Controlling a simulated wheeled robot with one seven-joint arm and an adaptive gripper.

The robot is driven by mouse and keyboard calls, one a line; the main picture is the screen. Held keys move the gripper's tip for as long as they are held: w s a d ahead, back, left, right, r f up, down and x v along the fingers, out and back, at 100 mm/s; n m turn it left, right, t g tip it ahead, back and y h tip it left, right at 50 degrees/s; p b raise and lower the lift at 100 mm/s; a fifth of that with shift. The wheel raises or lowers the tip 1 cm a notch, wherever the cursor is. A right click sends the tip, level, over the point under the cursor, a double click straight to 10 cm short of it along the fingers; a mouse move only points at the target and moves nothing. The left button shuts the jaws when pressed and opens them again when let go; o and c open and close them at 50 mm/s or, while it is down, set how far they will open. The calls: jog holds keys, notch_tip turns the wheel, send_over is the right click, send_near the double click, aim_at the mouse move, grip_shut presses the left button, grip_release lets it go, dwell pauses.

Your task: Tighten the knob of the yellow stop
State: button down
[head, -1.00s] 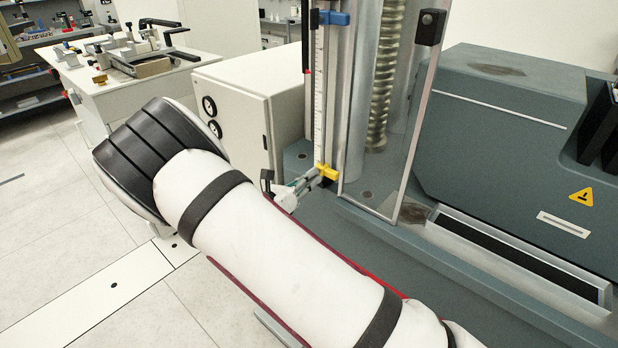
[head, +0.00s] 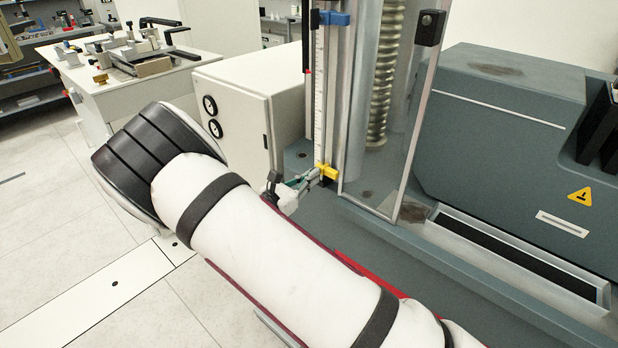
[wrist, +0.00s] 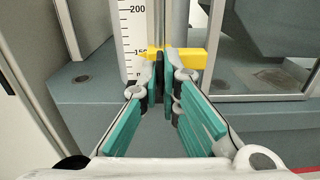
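The yellow stop (head: 327,171) sits low on the vertical scale rail in the head view. It also shows in the wrist view (wrist: 190,57), level with the 150 mark. Its dark knob (wrist: 160,72) faces my wrist camera and is mostly hidden by the fingertips. My gripper (wrist: 164,82), with teal pads, has its tips closed in on both sides of the knob and appears to hold it. In the head view my gripper (head: 314,178) reaches the front of the yellow stop, partly behind my arm.
A blue stop (head: 334,18) sits higher on the same scale (head: 319,90). A clear guard panel (head: 395,120) stands just right of the rail. A pale cabinet (head: 240,105) with dials is at the left. The grey machine base (head: 440,255) lies below.

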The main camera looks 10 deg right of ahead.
jog(key=c, duration=1.8)
grip_release()
jog(key=shift+s+a, duration=0.1)
jog(key=v, duration=1.1)
jog(key=shift+s+a, duration=0.2)
jog(key=shift+a, duration=0.15)
